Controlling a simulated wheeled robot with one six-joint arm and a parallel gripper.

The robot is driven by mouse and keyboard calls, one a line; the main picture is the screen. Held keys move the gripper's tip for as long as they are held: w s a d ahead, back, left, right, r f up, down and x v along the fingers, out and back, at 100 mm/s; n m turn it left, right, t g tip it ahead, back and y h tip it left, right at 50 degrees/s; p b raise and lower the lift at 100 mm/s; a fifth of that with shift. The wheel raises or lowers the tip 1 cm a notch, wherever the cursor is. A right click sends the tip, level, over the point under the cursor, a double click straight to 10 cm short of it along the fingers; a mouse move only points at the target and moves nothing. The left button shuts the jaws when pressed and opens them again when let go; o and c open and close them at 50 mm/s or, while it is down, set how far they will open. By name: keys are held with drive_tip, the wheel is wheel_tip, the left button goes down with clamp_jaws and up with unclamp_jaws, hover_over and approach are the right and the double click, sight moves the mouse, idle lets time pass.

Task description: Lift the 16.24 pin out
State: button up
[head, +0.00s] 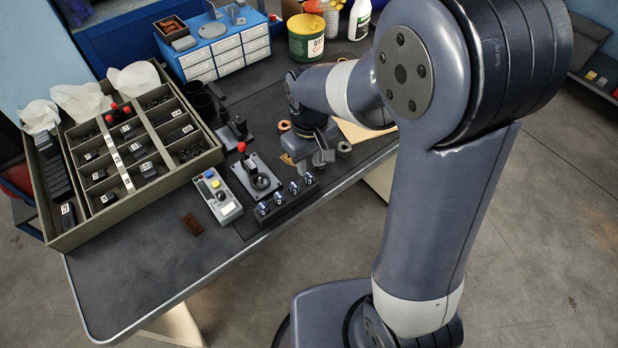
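A black block (272,212) near the table's front edge bears a row of several short, shiny metal pins, one of them the rightmost pin (309,178). No size marking is legible on them, so I cannot tell which is the 16.24 pin. My gripper (322,158) hangs over the table behind and slightly right of the row, apart from the pins as far as I can see. Its fingers are small and partly hidden, so their opening and anything between them cannot be made out.
A red-knobbed fixture (262,181) and a grey control box (218,196) stand left of the row. A large divided tray (213,158) fills the table's left. Blue drawers (228,66), a yellow-green tub (306,48) and a white bottle (359,20) stand behind. The front left table is mostly clear.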

sight(309, 175)
wheel_tip(309, 175, down, 5)
drive_tip(key=shift+r, duration=0.1)
drive_tip(key=shift+c, duration=0.4)
clamp_jaws()
